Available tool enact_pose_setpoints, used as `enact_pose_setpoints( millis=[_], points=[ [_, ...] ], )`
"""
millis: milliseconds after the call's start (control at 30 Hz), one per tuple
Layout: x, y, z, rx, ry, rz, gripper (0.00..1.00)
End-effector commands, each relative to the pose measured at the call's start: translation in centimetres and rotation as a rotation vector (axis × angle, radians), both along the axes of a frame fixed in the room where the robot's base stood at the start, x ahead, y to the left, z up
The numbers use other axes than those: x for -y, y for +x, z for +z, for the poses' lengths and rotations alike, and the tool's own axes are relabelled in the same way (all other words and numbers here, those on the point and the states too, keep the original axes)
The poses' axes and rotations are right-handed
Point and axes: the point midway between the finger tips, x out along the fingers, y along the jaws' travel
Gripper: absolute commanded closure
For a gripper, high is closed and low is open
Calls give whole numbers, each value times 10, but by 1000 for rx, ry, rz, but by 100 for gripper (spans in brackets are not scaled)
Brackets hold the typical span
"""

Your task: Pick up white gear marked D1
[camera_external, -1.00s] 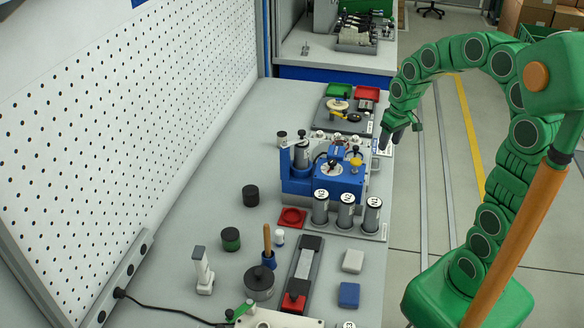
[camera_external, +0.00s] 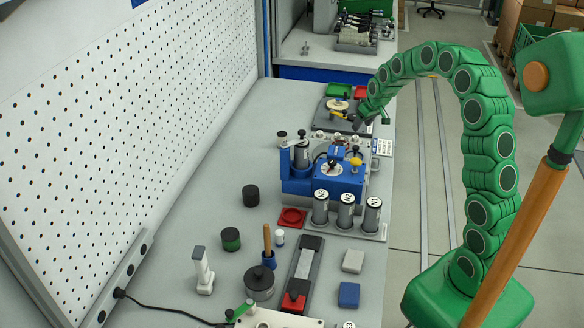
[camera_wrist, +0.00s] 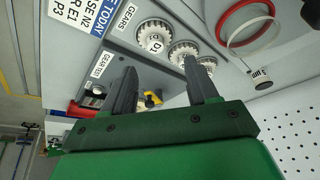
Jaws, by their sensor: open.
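The white gear marked D1 (camera_wrist: 154,38) lies on a grey plate labelled GEARS, at the top middle of the wrist view. It is the leftmost in a row of white toothed gears. My gripper (camera_wrist: 160,64) is open and empty. Its two dark fingers point toward the row, with D1 beyond the gap between the tips and apart from them. In the external view my gripper (camera_external: 360,121) is above the right rear of the bench, behind the blue machine. I cannot make out the D1 mark there.
A second white gear (camera_wrist: 183,51) sits close beside D1, with another partly behind the right finger. A red ring (camera_wrist: 243,18) lies to their right. In the external view, the blue machine (camera_external: 325,185) and marked cylinders (camera_external: 345,212) stand nearer the camera.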

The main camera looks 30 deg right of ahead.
Motion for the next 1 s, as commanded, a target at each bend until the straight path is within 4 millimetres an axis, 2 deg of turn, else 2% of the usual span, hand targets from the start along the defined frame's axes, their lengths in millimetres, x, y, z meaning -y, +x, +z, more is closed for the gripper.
enact_pose_setpoints(
  millis=[667,1000],
  points=[
    [4,18,-36,8,-4,-1,42],
    [5,29,-73,3,-3,0,42]
  ],
)
